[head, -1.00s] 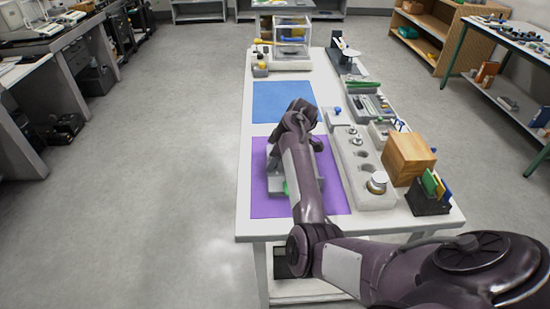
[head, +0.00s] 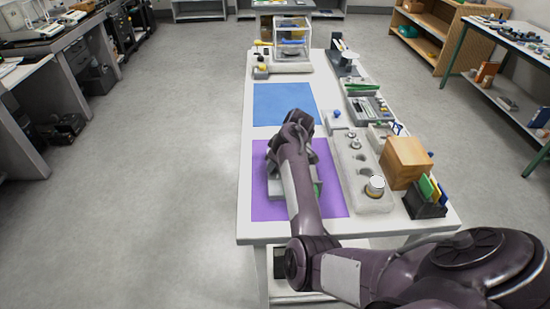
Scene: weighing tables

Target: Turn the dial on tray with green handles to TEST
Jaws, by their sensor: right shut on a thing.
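The grey tray (head: 277,189) lies on the purple mat (head: 265,208), mostly hidden under my right arm. A bit of one green handle (head: 318,188) shows just right of the forearm. My right gripper (head: 279,158) points down over the far part of the tray. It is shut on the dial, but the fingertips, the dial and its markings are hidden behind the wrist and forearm. My left gripper is not in view.
A blue mat (head: 283,103) lies clear beyond the purple one. Right of the mats stand a grey block with round weights (head: 374,187), a wooden box (head: 405,160) and a dark holder (head: 425,205). A clear-sided balance case (head: 292,35) stands at the far end.

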